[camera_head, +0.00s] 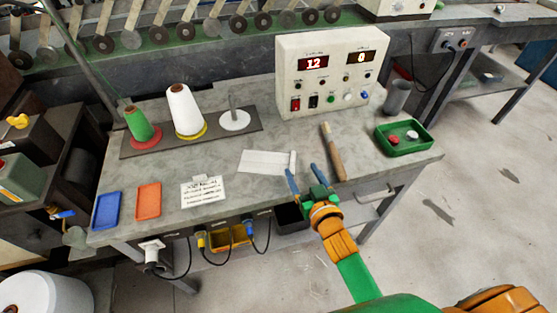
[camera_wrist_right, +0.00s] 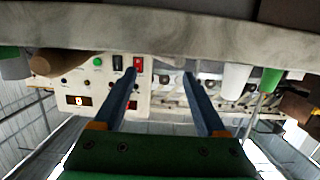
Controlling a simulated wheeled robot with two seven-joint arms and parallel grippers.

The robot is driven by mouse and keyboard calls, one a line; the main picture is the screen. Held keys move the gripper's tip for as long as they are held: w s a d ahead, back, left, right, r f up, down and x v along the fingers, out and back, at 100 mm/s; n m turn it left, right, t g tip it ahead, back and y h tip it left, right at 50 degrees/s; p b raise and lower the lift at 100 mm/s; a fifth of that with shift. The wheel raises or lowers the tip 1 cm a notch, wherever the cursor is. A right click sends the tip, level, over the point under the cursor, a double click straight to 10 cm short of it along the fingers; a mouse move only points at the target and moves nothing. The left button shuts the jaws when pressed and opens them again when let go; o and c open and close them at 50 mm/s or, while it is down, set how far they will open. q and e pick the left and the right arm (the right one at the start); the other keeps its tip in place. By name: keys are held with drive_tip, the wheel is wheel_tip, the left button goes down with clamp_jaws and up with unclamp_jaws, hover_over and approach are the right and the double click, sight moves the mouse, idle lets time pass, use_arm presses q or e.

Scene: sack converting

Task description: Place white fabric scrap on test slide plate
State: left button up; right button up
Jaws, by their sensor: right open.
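A flat white sheet (camera_head: 263,162) lies on the middle of the grey workbench. A narrow white strip (camera_head: 293,160) shows at its right end, just beyond my right gripper's left finger. I cannot tell which of these is the fabric scrap. Flat blue (camera_head: 107,210) and orange (camera_head: 148,201) plates lie at the bench's front left. I cannot tell whether either is the test slide plate. My right gripper (camera_head: 304,176) is open near the bench's front edge, its blue fingers apart. The right wrist view also shows the open fingers (camera_wrist_right: 159,72), with no object clearly held. My left gripper is not in view.
A wooden-handled tool (camera_head: 332,152) lies right of the gripper. A green tray (camera_head: 403,138) and grey cup (camera_head: 397,97) stand farther right. A control box (camera_head: 331,76) and thread cones (camera_head: 184,110) stand behind. A printed card (camera_head: 204,191) lies front left.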

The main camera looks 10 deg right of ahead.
sight(292, 156)
drive_tip(key=x, duration=0.6)
drive_tip(key=shift+w+f, duration=0.1)
drive_tip(key=shift+w, duration=0.15)
drive_tip(key=shift+s+a, duration=0.1)
drive_tip(key=shift+s, duration=0.05)
clamp_jaws()
